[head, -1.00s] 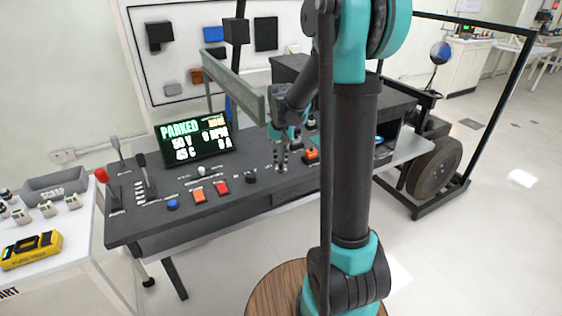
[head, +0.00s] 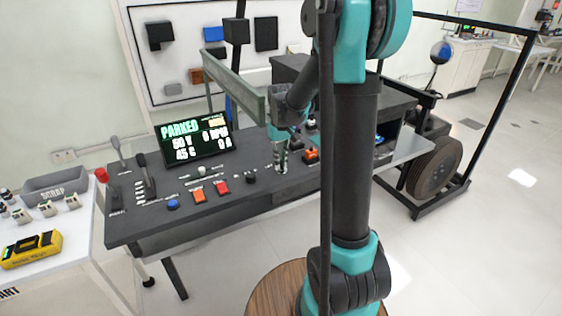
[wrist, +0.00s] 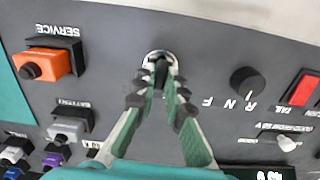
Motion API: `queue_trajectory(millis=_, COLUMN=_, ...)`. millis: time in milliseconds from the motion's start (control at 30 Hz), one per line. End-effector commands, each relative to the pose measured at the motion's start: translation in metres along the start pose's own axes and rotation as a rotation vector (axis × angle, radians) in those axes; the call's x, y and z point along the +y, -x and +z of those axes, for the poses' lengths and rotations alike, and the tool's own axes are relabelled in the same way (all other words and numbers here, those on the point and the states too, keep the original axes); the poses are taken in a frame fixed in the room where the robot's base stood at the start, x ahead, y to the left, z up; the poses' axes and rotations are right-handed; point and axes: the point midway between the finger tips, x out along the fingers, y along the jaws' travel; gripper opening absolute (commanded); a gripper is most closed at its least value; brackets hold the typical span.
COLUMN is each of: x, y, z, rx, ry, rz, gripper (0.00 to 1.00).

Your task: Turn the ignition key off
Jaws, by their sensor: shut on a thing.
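The ignition key sits in a round silver-rimmed switch (wrist: 159,56) on the dark console panel, at the top middle of the wrist view. My gripper (wrist: 158,76) points at the panel with its fingertips together at this switch, shut on the key. The fingertips cover most of the key, so its exact angle is hard to tell. In the head view my gripper (head: 281,170) reaches down to the console (head: 240,207), right of a black knob (head: 251,178). The key itself is too small to make out there. The display (head: 196,139) reads PARKED.
In the wrist view an orange SERVICE switch (wrist: 45,63) and a battery switch (wrist: 70,125) lie left of my fingers. The black R-N-F knob (wrist: 247,82) and a red TAIL switch (wrist: 304,90) lie to the right.

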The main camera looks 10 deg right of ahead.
Motion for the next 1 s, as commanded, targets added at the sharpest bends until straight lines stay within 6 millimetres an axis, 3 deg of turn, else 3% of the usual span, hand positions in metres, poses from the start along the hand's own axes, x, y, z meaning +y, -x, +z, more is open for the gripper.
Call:
queue_trajectory(millis=500, x=-0.0009, y=0.0002, z=-0.0001, rx=0.0, ry=0.435, rz=0.0, gripper=0.0)
queue_trajectory(millis=1000, x=-0.0012, y=0.0003, z=0.0, rx=0.001, ry=0.603, rz=0.001, gripper=0.0)
